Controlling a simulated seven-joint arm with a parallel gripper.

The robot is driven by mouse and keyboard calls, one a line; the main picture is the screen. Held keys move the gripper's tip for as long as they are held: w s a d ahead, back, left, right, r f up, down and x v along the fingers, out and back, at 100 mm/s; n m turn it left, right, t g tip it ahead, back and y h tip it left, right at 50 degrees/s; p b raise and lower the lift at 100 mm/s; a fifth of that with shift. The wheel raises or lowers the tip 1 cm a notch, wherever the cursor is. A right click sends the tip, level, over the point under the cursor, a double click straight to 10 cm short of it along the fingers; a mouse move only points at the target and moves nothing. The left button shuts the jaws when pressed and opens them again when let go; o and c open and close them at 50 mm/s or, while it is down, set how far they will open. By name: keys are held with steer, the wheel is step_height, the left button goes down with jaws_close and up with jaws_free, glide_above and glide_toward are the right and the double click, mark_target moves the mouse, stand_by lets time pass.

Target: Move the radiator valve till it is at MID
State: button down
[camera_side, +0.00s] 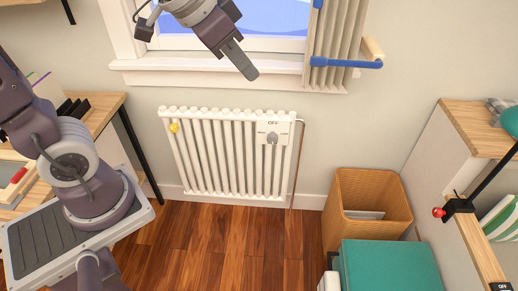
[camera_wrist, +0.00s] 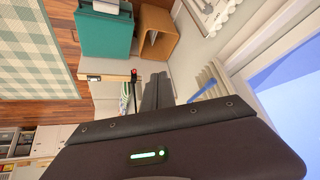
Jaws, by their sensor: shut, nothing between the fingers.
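The radiator valve is a grey knob (camera_side: 272,138) on a white plate (camera_side: 283,126) at the upper right of the white radiator (camera_side: 215,155) in the side view. OFF is readable above the knob; the smaller marks beside it are too small to read, and I cannot tell where the knob points. My gripper (camera_side: 250,72) is shut and empty, in front of the window sill, above and left of the knob in the picture and apart from it. In the wrist view my gripper (camera_wrist: 158,90) shows as two dark fingers close together.
A curtain (camera_side: 335,45) with a blue handle (camera_side: 345,63) hangs right of the window. A wicker bin (camera_side: 365,185) and a teal box (camera_side: 390,265) stand on the floor to the right. A wooden desk (camera_side: 105,110) is at left. The floor before the radiator is clear.

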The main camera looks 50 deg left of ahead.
steer(key=s+a+f+n+g+y, duration=0.1)
steer(key=s+n, duration=0.2)
steer(key=s, duration=1.3)
steer(key=shift+s+f, duration=0.15)
steer(key=shift+f, duration=0.15)
steer(key=shift+a, duration=0.1)
stand_by(0.7)
